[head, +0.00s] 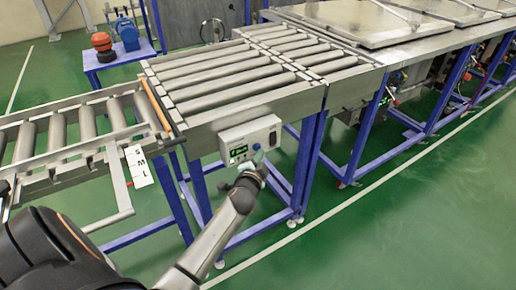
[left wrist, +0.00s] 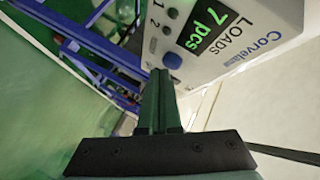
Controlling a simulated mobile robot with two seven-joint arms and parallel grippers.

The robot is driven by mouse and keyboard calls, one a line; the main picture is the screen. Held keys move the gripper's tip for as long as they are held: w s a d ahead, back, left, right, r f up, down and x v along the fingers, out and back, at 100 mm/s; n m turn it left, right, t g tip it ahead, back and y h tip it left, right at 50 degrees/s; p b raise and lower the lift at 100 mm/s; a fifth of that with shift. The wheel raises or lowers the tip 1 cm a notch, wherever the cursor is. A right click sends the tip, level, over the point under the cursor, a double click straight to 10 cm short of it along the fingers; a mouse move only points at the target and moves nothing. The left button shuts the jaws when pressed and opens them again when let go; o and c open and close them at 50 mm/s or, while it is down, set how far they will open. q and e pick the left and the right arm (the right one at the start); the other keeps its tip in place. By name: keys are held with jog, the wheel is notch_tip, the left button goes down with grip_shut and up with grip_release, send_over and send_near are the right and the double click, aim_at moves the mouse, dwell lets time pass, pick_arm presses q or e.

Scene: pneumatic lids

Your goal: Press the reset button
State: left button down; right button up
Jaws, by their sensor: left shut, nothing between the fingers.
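A white control box (head: 236,142) is fixed to the front of the roller conveyor. In the left wrist view the box (left wrist: 240,60) shows "LOADS", a green display (left wrist: 209,32) reading "7 pcs", and the name "Corvela". A round blue button (left wrist: 172,60) sits on its face below the display; no reset label is readable. My left gripper (head: 257,157) is shut and empty, just in front of the box's lower edge. In the left wrist view its fingertips (left wrist: 160,74) appear right beside the blue button; I cannot tell whether they touch it. My right gripper is not in view.
Dark round controls (left wrist: 167,30) marked 1 and 2 sit near the button. A label strip with S, M, L (head: 138,166) hangs on the lower conveyor at left. Blue legs (head: 307,165) stand below the box. Green floor (head: 400,220) is clear at right.

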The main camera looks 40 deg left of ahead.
pick_arm(q)
jog(key=shift+w+a, duration=0.25)
jog(key=shift+a, duration=0.2)
dwell(0.9)
jog(key=shift+s+d, duration=0.4)
jog(key=shift+d, duration=0.45)
jog(key=shift+d, duration=0.1)
jog(key=shift+s+d, duration=0.35)
jog(key=shift+d, duration=0.4)
jog(key=shift+s+d, duration=0.3)
jog(key=shift+d, duration=0.45)
jog(key=shift+s+d, duration=0.35)
jog(key=shift+d, duration=0.4)
jog(key=shift+d+f, duration=0.1)
jog(key=s+d+f+n+g+h+p, duration=0.2)
jog(key=s+d+f+h, duration=0.2)
jog(key=s, duration=0.8)
jog(key=s+d+f+n+g+h+p, duration=0.2)
jog(key=s+d+f+n+h, duration=0.1)
jog(key=s+d+f, duration=0.4)
jog(key=s+d+h, duration=0.1)
jog(key=s+d, duration=0.2)
jog(key=s, duration=0.2)
jog(key=shift+s+f+g, duration=0.3)
jog(key=shift+f+g, duration=0.1)
